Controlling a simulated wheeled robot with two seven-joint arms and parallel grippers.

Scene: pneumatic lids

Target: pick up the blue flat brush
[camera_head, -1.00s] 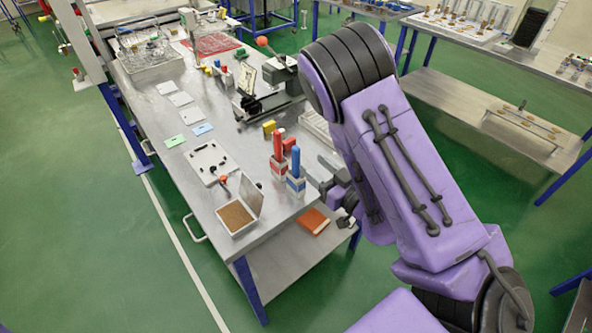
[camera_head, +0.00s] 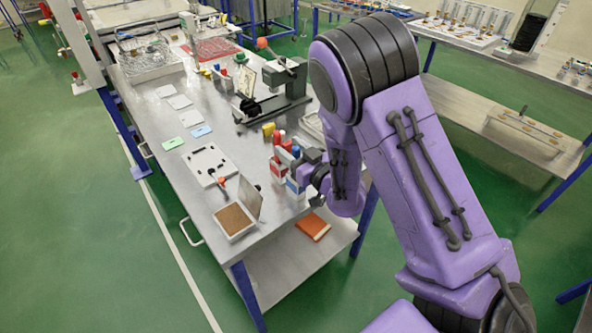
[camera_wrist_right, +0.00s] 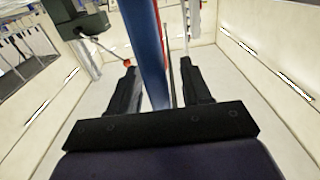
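The blue flat brush (camera_head: 296,151) stands upright near the right edge of the table, its blue top showing above my right gripper (camera_head: 303,168). In the right wrist view, its long blue handle (camera_wrist_right: 147,45) runs between the two black fingers of the right gripper (camera_wrist_right: 160,68). The fingers are apart, with gaps visible beside the handle, so the gripper looks open around it. The brush's lower part is mostly hidden behind the gripper in the head view. A red brush (camera_head: 277,152) stands just left of the blue one. My left gripper is not in view.
A tray with brown filling and a raised lid (camera_head: 235,220) is at the near table edge. A white board (camera_head: 209,163) lies left of the brushes. A yellow block (camera_head: 268,129) and a dark green machine (camera_head: 290,82) stand behind. An orange book (camera_head: 314,227) lies on the lower shelf.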

